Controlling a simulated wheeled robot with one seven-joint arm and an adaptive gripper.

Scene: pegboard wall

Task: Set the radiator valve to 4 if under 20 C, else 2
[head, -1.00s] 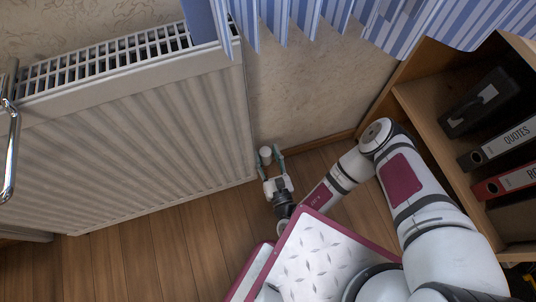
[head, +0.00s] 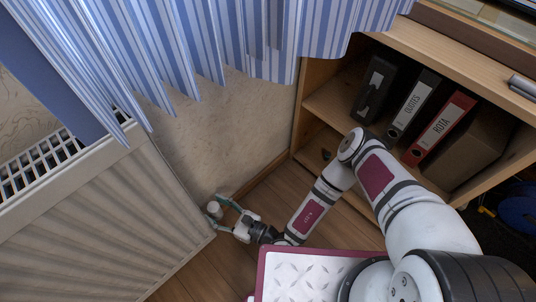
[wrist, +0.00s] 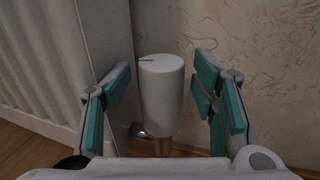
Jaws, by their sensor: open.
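The radiator valve is a white cylindrical knob (wrist: 162,95) on a metal stem in the wrist view, with a dark mark on its top near the left edge. No numbers are readable on it. It also shows small at the radiator's lower right corner in the head view (head: 214,209). My gripper (wrist: 165,100) is open, with its teal-padded fingers on either side of the knob and gaps between pads and knob. In the head view my gripper (head: 220,213) reaches low toward the knob. No thermometer or temperature reading is in view.
The white radiator (head: 100,220) stands at the left. A blue striped curtain (head: 215,40) hangs above. Bare wall and wooden floor (head: 185,285) lie around the valve.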

